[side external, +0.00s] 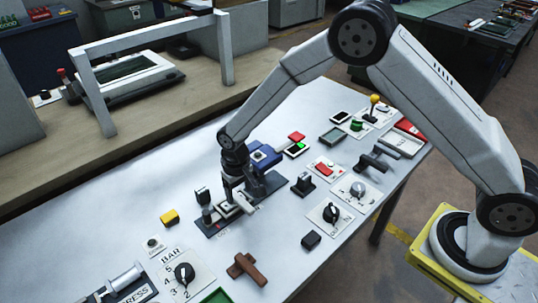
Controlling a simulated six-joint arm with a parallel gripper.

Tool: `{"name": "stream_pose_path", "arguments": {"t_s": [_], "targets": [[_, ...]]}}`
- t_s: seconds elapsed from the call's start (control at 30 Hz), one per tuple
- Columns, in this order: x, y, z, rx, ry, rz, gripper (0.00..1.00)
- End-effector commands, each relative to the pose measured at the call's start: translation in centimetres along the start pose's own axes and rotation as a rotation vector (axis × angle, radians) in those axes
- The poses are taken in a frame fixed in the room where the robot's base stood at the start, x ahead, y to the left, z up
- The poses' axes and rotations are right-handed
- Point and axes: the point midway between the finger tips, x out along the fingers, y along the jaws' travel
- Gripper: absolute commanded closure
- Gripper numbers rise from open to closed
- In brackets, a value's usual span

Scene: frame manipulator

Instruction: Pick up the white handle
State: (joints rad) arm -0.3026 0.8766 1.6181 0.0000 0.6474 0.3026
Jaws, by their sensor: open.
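My gripper (236,196) points down over a dark flat fixture (214,229) near the middle of the white table. Its jaws are open. A small pale bar (244,206) shows right beside the fingertips at the fixture; it may be the white handle, but it is small and partly hidden by the fingers. I cannot tell whether the fingers touch it or stand around it.
A blue device (264,156) stands close behind the gripper. A yellow block (170,217), a brown cross-shaped piece (246,269), a black block (311,240) and knob panels (331,214) lie around. A white frame (152,42) stands on the back bench.

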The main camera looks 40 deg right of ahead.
Motion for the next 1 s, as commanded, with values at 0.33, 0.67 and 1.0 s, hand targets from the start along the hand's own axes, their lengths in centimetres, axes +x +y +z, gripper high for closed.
{"name": "stream_pose_path", "arguments": {"t_s": [0.33,0.67,1.0], "targets": [[1.9,0.1,-0.1,0.000,-0.001,0.000,0.26],[4.9,0.1,-0.1,0.000,0.000,0.000,0.26],[5.2,0.1,-0.1,0.000,0.001,-0.001,0.26]]}}
